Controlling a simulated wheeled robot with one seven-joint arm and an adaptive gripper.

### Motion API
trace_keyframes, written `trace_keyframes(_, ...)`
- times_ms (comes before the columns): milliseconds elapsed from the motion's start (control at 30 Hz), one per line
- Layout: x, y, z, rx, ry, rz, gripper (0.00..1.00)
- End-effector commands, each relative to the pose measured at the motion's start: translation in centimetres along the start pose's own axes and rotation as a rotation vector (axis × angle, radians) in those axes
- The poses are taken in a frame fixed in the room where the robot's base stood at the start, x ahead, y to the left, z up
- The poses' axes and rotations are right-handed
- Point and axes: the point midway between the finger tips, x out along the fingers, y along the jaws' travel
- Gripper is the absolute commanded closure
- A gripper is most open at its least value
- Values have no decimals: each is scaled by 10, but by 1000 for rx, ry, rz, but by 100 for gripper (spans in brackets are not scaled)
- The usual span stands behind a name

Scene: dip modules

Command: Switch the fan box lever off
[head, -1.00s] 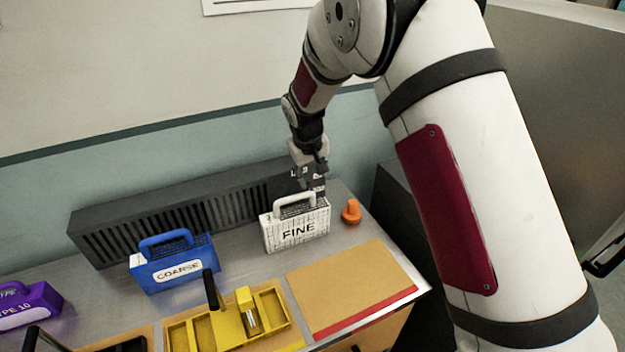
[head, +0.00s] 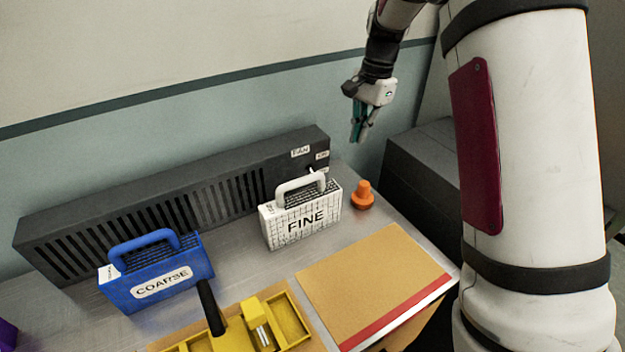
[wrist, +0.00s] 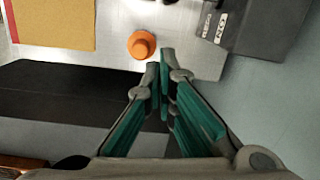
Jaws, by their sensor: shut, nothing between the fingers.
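The fan box (head: 225,185) is a long dark box with a slatted front, standing along the wall in the head view. A FAN label (head: 300,151) and a smaller label (head: 322,155) are at its right end. A small light piece (head: 311,170), perhaps the lever, shows below the labels, partly hidden by the white FINE cartridge; its position is unclear. In the wrist view, the box end (wrist: 262,25) is at upper right with an ON label (wrist: 221,28); no lever is clear there. My gripper (head: 359,138) is shut and empty, raised right of the box, apart from it.
The white FINE cartridge (head: 302,220) stands before the fan box's right end, with an orange knob-shaped piece (head: 362,196) to its right.

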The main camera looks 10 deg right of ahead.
Motion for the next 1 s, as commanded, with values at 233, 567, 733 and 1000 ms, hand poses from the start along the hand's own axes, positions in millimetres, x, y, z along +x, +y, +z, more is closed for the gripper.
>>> trace_keyframes(233, -4, 10, -12, 167, -68, -20, 100)
trace_keyframes(567, 50, 10, -7, 163, -68, -16, 100)
trace_keyframes(733, 83, 9, -5, 163, -67, -17, 100)
trace_keyframes(1000, 111, 5, 18, 159, -66, -18, 100)
